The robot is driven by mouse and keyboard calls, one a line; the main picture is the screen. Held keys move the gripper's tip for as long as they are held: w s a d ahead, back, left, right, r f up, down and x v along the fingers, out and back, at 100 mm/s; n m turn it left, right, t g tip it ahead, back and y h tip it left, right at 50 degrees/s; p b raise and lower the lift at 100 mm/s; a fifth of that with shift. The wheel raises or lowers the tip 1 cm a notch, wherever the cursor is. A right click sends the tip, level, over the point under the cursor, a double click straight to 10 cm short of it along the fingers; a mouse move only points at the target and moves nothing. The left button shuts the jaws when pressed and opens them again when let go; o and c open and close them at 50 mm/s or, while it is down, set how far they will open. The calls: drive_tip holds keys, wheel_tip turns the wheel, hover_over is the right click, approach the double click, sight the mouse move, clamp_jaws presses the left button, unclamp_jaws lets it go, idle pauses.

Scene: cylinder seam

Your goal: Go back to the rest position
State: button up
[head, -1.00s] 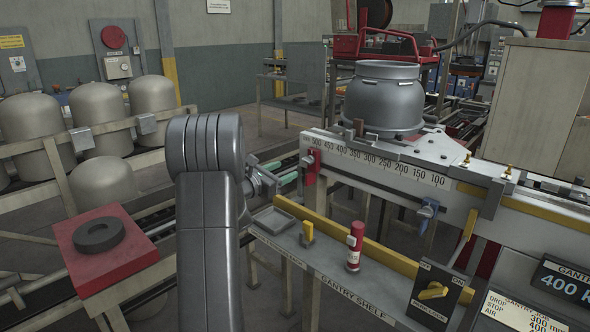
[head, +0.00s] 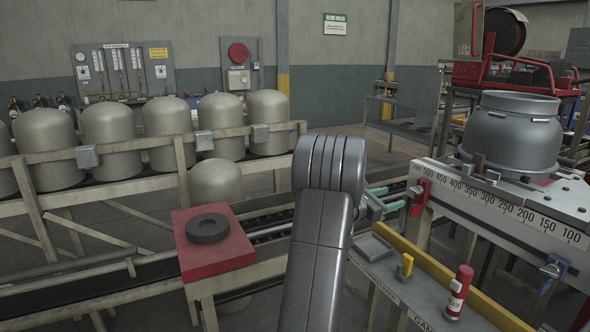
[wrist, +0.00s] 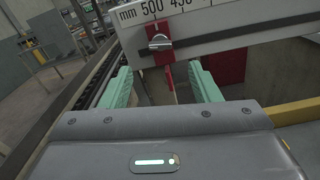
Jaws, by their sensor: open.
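My gripper (head: 388,198) shows in the head view as pale green fingers just past the end of my grey arm, partly hidden by it. In the wrist view the two green fingers of my gripper (wrist: 160,72) stand wide apart with nothing held between them. Beyond them, in the wrist view, is a red clamp with a silver knob (wrist: 160,42) on the scale beam (wrist: 215,22); I cannot tell the exact gap to it. The same red clamp (head: 418,196) is right of my gripper in the head view.
A shelf holds a grey tray (head: 370,246), a yellow piece (head: 405,266) and a red canister (head: 459,290). A grey vessel (head: 511,135) stands behind the beam. A red stand (head: 215,258) with a black ring (head: 208,229) is left of my arm. Several domed cylinders (head: 168,128) line a rack.

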sight(414, 191)
drive_tip(key=p+x, duration=0.1)
drive_tip(key=x, duration=0.9)
drive_tip(key=shift+d, duration=0.1)
